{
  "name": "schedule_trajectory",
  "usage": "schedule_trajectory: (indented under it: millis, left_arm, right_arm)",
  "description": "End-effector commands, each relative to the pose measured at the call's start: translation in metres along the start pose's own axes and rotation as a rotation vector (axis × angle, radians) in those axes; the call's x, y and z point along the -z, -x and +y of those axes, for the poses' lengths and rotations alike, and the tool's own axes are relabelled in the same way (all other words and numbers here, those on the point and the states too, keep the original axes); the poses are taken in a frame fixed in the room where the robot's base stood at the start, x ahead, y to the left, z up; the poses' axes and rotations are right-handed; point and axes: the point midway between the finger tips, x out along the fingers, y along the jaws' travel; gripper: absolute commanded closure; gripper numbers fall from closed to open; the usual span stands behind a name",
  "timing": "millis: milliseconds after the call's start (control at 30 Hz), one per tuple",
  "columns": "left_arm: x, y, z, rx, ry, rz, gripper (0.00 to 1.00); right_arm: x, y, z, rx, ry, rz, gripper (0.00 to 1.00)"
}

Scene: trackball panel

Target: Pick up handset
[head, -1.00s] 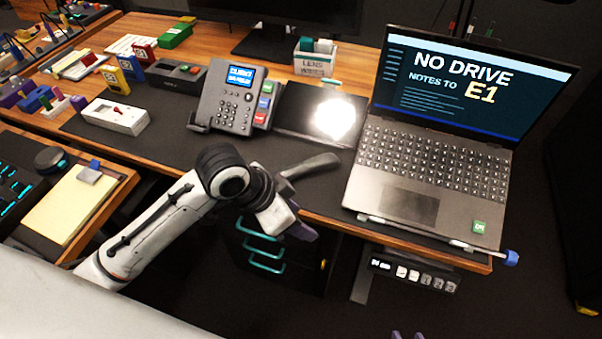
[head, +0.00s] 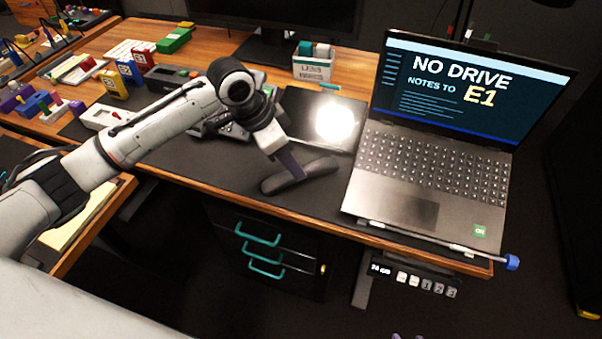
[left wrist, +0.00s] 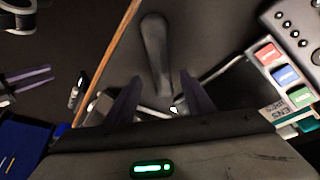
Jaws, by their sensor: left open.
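The dark grey handset (head: 318,168) lies on the black desk mat near the front edge, apart from the desk phone. My left gripper (head: 294,170) is over it, partly hiding it in the head view. In the left wrist view the handset (left wrist: 155,48) lies ahead of the two spread purple fingers (left wrist: 160,92), lengthwise between their lines. The left gripper is open and empty. My right gripper shows only as purple tips at the bottom edge of the head view (head: 408,336); its two fingers stand apart in the left wrist view (left wrist: 27,76).
An open laptop (head: 395,200) stands to the right. A dark pad with a bright glare (head: 300,105) lies behind the handset. Drawers (head: 262,250) are below the desk edge.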

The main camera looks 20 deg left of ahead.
Motion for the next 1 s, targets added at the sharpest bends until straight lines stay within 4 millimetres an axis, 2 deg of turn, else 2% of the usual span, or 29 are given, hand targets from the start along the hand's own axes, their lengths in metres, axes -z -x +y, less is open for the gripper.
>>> schedule_trajectory:
  millis: [200, 333, 1000]
  left_arm:
    - [0.003, -0.033, -0.001, -0.003, 0.0, -0.002, 0.52]
    - [0.002, -0.046, -0.002, -0.001, -0.001, -0.001, 0.52]
    - [0.002, -0.05, -0.002, -0.001, -0.001, -0.001, 0.52]
  right_arm:
    - [0.0, -0.001, 0.0, 0.0, 0.0, 0.001, 0.69]
    - [0.0, -0.001, 0.0, 0.001, 0.0, 0.001, 0.69]
    - [0.003, 0.002, -0.001, 0.002, 0.0, 0.002, 0.69]
